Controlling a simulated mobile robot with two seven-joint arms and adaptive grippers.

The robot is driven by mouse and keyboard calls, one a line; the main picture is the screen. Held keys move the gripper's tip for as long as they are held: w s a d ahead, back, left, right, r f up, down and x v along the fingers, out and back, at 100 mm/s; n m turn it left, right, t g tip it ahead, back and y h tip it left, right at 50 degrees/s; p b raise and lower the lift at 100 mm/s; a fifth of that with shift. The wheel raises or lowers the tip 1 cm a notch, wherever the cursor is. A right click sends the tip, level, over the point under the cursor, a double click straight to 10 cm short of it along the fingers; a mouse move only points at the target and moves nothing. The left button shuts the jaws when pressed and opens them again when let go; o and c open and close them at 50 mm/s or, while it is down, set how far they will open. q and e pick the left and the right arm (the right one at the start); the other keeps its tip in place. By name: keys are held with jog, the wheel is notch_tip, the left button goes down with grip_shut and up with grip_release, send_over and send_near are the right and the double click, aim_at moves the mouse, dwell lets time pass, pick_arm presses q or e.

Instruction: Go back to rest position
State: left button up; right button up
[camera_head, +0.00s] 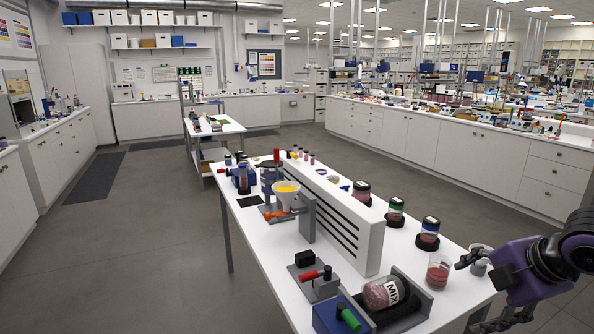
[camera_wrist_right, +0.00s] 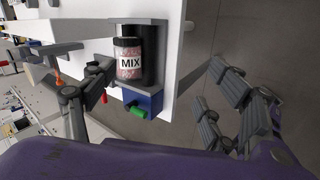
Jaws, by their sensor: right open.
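My right gripper (camera_head: 476,293) is at the lower right of the head view, beside the right edge of the white table (camera_head: 455,296). Its fingers are spread apart with nothing between them. In the right wrist view the same gripper (camera_wrist_right: 160,68) shows one finger at left and one at right, both apart from the things on the table. My left gripper is not in view.
A jar marked MIX (camera_head: 380,292) lies in a grey cradle (camera_head: 412,318) with a blue box (camera_head: 326,318) and green handle. A beaker of red powder (camera_head: 437,272) and a grey cup (camera_head: 479,262) stand near my right gripper. Floor is clear left of the table.

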jog(key=w+f+m+t, duration=0.1)
jog(key=w+f+m, duration=0.1)
jog(key=w+f, duration=0.15)
jog(key=s+a+f+m+t, duration=0.1)
jog(key=s+f+m, duration=0.25)
jog(key=f, duration=0.65)
jog(key=s+a+f+m+t, duration=0.15)
jog(key=f+m, duration=0.35)
jog(key=f, duration=0.5)
jog(key=s+a+f+m, duration=0.3)
jog(key=s+a+f, duration=0.2)
jog(key=s, duration=0.3)
jog(key=s+a+f+m+g, duration=0.1)
jog(key=s+a+f+m, duration=0.2)
jog(key=s+a+f, duration=0.2)
jog(key=s+a+f+m+h, duration=0.1)
jog(key=s+a+f+m, duration=0.2)
jog(key=s+f, duration=0.5)
jog(key=s+a, duration=0.1)
jog(key=s, duration=0.1)
jog(key=shift+s+a, duration=0.3)
jog(key=shift+a, duration=0.1)
